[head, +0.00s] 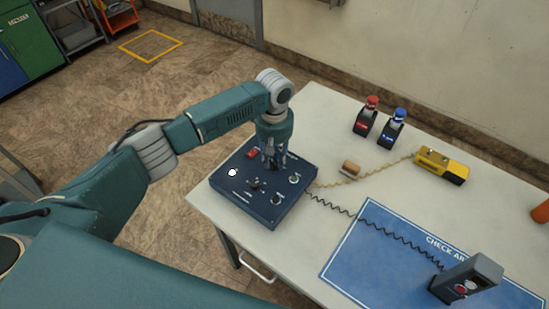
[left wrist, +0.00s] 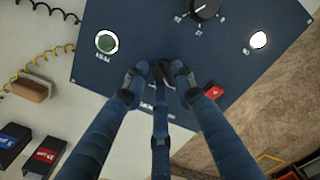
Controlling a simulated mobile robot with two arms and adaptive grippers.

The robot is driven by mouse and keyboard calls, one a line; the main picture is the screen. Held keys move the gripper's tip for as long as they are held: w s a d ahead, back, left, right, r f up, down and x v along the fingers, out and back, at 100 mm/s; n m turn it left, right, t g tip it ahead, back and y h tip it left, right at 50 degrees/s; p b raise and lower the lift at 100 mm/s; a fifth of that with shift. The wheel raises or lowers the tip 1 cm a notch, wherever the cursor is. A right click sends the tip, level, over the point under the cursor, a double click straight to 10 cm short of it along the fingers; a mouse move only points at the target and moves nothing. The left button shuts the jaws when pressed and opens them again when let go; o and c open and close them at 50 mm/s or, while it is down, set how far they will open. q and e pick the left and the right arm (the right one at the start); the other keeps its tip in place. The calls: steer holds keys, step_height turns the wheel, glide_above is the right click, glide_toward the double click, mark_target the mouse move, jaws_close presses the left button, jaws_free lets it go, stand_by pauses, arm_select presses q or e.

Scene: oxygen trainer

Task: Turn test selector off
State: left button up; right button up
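The dark blue control panel (head: 238,196) sits on the table's left part. A black rotary knob with marks around it (head: 255,185) is on its face; the knob also shows at the top of the left wrist view (left wrist: 205,8). My left gripper (head: 272,160) points down at the panel's far part. In the left wrist view its three fingers (left wrist: 158,80) come close around a dark part (left wrist: 158,68) near a white label. The fingers partly hide this part and its setting. I cannot tell whether they touch it. My right gripper is out of view.
Red-topped (head: 367,115) and blue-topped (head: 392,128) devices, a yellow device (head: 441,165) and a blue mat (head: 365,262) occupy the table (head: 310,105).

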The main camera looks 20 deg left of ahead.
arm_select(q)
steer(key=c, duration=0.4)
jaws_close()
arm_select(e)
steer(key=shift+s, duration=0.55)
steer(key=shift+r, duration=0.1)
